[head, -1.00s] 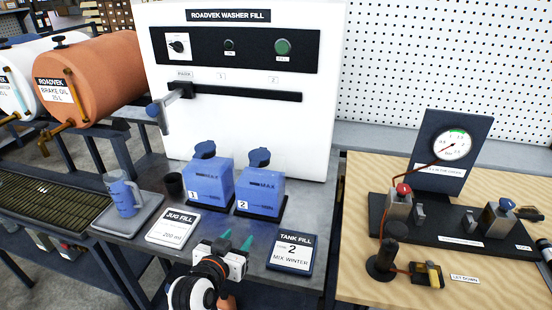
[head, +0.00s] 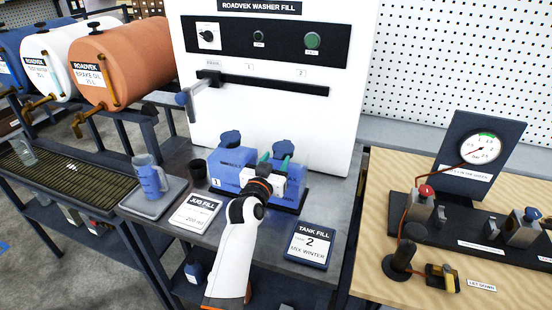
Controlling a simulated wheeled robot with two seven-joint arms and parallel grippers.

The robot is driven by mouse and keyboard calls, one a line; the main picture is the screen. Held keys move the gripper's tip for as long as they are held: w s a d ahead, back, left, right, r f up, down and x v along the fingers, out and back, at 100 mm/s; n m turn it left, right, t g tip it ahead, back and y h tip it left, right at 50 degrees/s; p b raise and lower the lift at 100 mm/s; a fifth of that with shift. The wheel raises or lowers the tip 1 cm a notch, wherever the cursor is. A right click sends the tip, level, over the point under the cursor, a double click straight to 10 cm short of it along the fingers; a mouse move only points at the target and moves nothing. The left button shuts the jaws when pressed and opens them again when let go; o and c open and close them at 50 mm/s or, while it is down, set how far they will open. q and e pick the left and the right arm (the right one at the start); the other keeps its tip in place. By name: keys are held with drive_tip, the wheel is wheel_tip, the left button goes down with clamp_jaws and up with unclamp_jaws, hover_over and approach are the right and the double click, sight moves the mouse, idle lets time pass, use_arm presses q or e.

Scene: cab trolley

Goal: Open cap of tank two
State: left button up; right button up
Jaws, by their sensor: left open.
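Tank two (head: 296,192) is a blue tank at the right of a pair on the dark bench, partly hidden behind my gripper. Its dark blue cap (head: 284,148) sits on top and looks closed. My left gripper (head: 275,159) is open, its teal fingertips pointing at the cap from the front. The fingertips overlap the cap's lower edge in the picture; I cannot tell whether they touch it. Tank one (head: 229,170), with its own blue cap (head: 230,138), stands just to the left. My right gripper is not in view.
The white washer fill panel (head: 270,120) rises behind the tanks, with a lever (head: 189,98) at its left. A jug (head: 150,176), the jug fill card (head: 195,213) and the tank fill card (head: 310,244), reading 2 and mix winter, lie on the bench.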

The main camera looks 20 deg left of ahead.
use_arm(q)
drive_tip(key=shift+w, duration=0.4)
drive_tip(key=shift+c, duration=0.4)
clamp_jaws()
